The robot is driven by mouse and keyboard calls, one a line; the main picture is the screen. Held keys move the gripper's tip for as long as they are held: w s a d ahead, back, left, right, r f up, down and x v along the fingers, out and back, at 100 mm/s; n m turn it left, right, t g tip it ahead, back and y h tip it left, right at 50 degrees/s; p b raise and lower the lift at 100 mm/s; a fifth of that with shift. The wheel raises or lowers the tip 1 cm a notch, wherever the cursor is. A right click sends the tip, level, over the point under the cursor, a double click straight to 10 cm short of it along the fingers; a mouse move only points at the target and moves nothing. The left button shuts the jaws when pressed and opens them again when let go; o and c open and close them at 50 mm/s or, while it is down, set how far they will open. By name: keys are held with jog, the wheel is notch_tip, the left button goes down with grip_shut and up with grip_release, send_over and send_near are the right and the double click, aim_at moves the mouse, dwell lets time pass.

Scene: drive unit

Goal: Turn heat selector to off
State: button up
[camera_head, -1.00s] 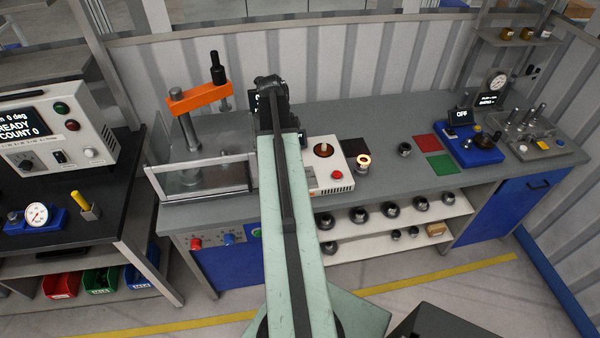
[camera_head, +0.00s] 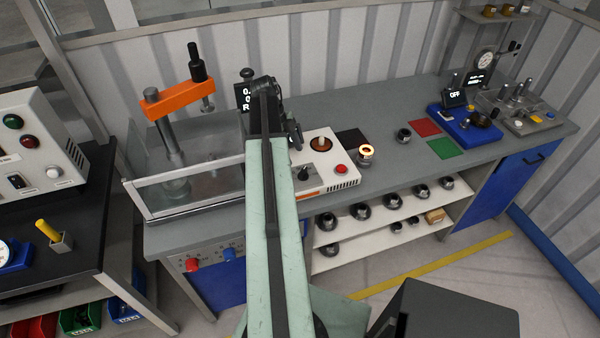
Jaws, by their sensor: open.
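The white heater box (camera_head: 345,182) stands on the grey bench just right of my arm. Its black selector knob (camera_head: 304,173) is on the front left of its top, and its pointer direction is too small to read. A red button (camera_head: 341,169) and a dark round plate with a brown peg (camera_head: 320,143) are also on the box. My gripper (camera_head: 296,137) is open and empty, above the box's back left corner and apart from the knob. My arm hides the left side of the box.
A ring with a glowing orange top (camera_head: 366,153) stands right of the box. The press with an orange arm (camera_head: 178,101) and clear guard is at left. A dark display (camera_head: 243,97) is partly hidden behind my arm. Red and green mats (camera_head: 442,148) lie further right.

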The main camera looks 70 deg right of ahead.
aim_at(303, 170)
jog(key=b+x, duration=0.7)
jog(key=x, duration=0.1)
jog(key=shift+s+d, duration=0.15)
jog(key=shift+s, duration=0.1)
jog(key=shift+r, duration=0.15)
jog(key=shift+c, duration=0.3)
